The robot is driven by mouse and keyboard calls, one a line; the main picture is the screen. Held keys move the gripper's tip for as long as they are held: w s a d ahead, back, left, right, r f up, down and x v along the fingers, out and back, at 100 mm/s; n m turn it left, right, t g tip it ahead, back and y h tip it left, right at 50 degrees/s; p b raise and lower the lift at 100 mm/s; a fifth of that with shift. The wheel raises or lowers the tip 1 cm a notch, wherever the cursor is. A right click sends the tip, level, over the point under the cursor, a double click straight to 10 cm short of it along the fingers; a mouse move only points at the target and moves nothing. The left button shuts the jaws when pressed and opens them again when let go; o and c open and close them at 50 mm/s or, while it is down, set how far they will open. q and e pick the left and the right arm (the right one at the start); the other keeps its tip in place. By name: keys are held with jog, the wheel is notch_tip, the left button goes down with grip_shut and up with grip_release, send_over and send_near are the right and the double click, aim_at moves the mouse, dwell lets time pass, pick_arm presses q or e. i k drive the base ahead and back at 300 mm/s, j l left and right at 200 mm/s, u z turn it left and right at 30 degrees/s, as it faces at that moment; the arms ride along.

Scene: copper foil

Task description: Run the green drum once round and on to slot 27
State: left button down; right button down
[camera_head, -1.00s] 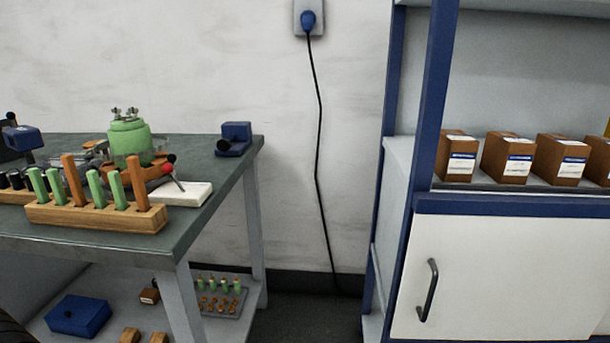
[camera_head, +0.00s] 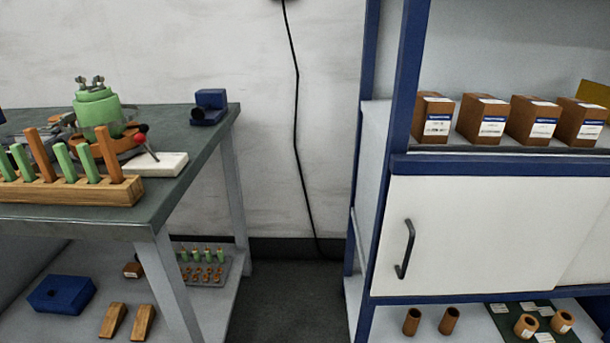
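The green drum (camera_head: 98,112) stands upright on the workbench at the left of the head view, with metal fittings on its top. It sits on an orange-brown base (camera_head: 122,146) with a red-knobbed lever beside it. Slot numbers are too small to read, so slot 27 cannot be made out. Neither of my grippers shows in the view.
A wooden rack (camera_head: 75,190) with green and orange sticks stands at the bench's front edge, beside a white block (camera_head: 158,165). A blue device (camera_head: 209,107) sits at the back corner. A blue-framed shelf unit (camera_head: 400,90) with brown boxes (camera_head: 482,119) stands right. Floor shows between them.

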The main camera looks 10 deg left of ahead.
aim_at(103, 108)
jog(key=u, duration=1.5)
